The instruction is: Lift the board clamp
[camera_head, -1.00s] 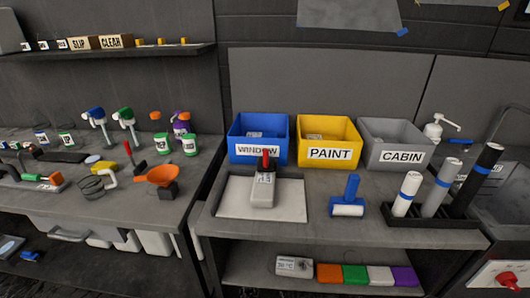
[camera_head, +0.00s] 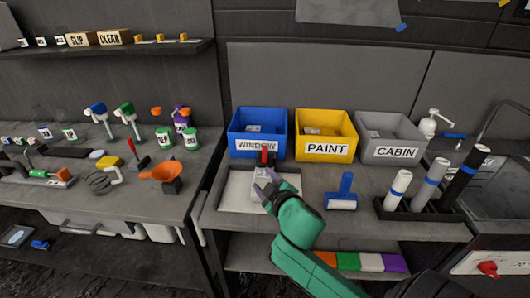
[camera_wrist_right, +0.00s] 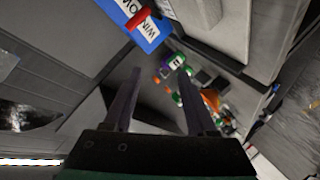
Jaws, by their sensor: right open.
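The board clamp, a pale block with a red handle (camera_head: 265,156), stands on a white board (camera_head: 234,192) on the right bench. My right gripper (camera_head: 265,182) is open, in front of the clamp as the head view sees it, and hides much of its body. The head view does not show whether the fingers touch it. In the right wrist view the two fingers (camera_wrist_right: 158,75) are apart with nothing held between them, and the red handle (camera_wrist_right: 137,18) shows beyond them near the top. My left gripper is not in view.
A blue-handled roller (camera_head: 345,190) and a rack of rolls (camera_head: 430,215) are to the right. The left bench holds bottles and tools.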

